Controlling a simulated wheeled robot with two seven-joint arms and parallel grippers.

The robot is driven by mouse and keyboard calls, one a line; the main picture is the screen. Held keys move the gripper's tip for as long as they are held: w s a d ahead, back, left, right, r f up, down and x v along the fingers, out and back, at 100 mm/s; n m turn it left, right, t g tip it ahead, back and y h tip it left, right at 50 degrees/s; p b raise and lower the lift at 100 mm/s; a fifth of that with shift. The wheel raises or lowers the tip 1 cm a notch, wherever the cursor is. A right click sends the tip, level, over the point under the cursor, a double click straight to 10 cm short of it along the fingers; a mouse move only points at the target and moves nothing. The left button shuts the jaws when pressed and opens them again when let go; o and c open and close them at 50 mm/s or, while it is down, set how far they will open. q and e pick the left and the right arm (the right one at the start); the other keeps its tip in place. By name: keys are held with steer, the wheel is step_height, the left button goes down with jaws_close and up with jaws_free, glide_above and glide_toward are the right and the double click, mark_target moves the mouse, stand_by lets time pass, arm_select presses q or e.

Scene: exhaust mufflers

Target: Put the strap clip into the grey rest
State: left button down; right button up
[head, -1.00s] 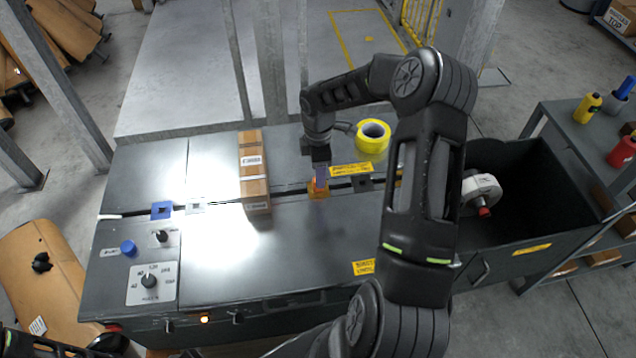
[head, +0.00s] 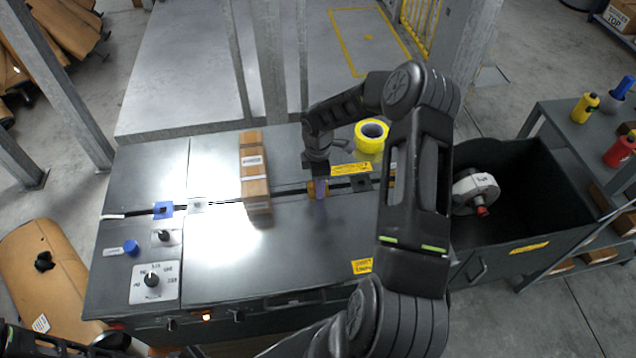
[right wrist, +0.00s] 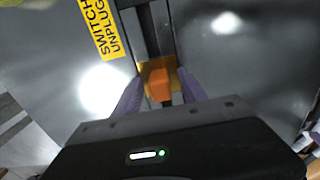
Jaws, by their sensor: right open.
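The strap clip looks to be the small orange block (right wrist: 162,82) in the right wrist view. It sits on a yellow-orange base in the dark slot across the bench top. My right gripper (right wrist: 158,92) is open, with one purple finger on each side of the orange block. I cannot tell whether they touch it. In the head view my right gripper (head: 319,191) points down at the slot and mostly covers the block. The grey rest looks to be the light grey square plate (head: 197,205), left of the cardboard box.
A long cardboard box (head: 254,172) stands between the gripper and the light grey plate. A blue plate (head: 162,210) and a dark plate (head: 360,184) also lie along the slot. Yellow tape (head: 371,135) lies behind the gripper.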

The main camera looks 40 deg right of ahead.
stand_by(0.4)
jaws_close()
stand_by(0.4)
